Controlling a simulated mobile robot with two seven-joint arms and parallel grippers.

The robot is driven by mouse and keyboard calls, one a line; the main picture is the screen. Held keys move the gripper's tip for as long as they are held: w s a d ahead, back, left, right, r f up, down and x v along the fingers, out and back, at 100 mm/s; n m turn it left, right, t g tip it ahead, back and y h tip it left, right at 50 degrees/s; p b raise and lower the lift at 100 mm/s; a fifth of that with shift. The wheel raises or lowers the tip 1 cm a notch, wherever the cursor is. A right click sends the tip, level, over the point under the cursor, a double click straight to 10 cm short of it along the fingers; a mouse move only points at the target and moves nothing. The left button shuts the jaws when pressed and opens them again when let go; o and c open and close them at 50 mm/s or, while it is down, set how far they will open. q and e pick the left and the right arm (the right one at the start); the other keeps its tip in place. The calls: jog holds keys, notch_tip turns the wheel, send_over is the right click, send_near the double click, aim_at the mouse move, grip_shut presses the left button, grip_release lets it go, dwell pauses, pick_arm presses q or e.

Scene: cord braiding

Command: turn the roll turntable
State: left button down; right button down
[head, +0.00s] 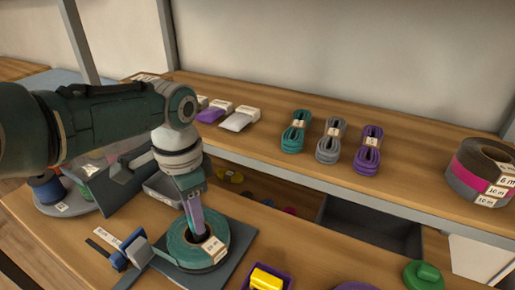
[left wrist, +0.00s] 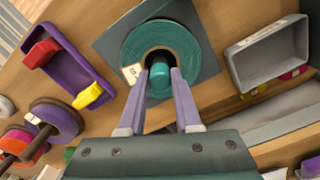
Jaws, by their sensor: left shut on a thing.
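A teal roll (head: 181,250) with a white label lies flat on a dark square plate (head: 236,243) on the near worktop. The roll also shows in the left wrist view (left wrist: 195,45), with a teal peg (left wrist: 159,84) in its central hole. My left gripper (head: 201,233) points down into the hole. Its two pale purple fingers (left wrist: 162,80) are shut on the peg, one on each side. A grey round disc (head: 82,207) bearing a blue spool (head: 46,188) stands at the left, partly hidden by my arm. My right gripper is not in view.
A blue-handled tool (head: 130,252) lies left of the roll. A purple tray (left wrist: 68,48) and a grey bin (left wrist: 237,68) flank the plate. Stacked rolls (head: 470,175) are at right.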

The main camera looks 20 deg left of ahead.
pick_arm(q)
jog(key=c, duration=0.6)
grip_release()
jog(key=shift+r+p, duration=0.35)
jog(key=shift+r, duration=0.05)
notch_tip(320, 180, up, 9)
jog(key=p, duration=0.4)
